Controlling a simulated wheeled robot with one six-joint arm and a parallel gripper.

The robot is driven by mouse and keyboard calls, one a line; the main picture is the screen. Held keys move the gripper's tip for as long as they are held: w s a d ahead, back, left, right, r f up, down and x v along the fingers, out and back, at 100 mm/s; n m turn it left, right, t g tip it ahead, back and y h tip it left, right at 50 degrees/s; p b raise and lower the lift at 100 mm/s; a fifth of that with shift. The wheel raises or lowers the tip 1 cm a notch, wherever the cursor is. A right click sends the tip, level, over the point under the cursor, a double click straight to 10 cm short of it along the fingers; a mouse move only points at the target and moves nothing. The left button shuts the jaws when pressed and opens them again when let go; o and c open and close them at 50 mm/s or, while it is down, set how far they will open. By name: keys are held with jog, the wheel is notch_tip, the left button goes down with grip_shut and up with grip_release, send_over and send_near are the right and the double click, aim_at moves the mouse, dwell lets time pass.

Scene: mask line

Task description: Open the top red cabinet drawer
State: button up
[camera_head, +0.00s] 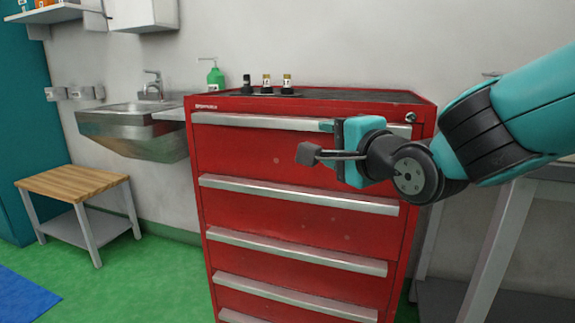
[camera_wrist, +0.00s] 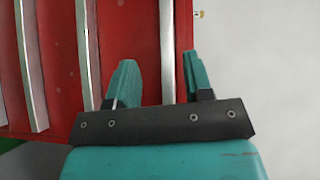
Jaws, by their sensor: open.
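The red cabinet (camera_head: 300,225) stands against the wall, with several drawers that have long silver handles. The top drawer (camera_head: 255,155) looks shut, and its handle (camera_head: 250,122) runs along its upper edge.
Small bottles on a tray (camera_head: 270,92) and a green soap bottle (camera_head: 215,77) are on or behind the cabinet top. A metal sink (camera_head: 130,120) and a wooden-topped stool (camera_head: 75,183) are left. A table frame (camera_head: 495,240) stands right. Green floor (camera_head: 160,270) is clear at front left.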

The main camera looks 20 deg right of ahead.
jog(key=f, duration=0.1)
jog(key=m+p, duration=0.1)
jog(key=p, duration=0.8)
send_near(286, 126)
jog(key=shift+t, duration=0.4)
jog(key=w, duration=0.3)
jog(key=w+a, duration=0.1)
jog(key=w, duration=0.5)
jog(key=shift+a+f, duration=0.2)
jog(key=shift+a, duration=0.05)
grip_shut()
jog(key=shift+f, duration=0.1)
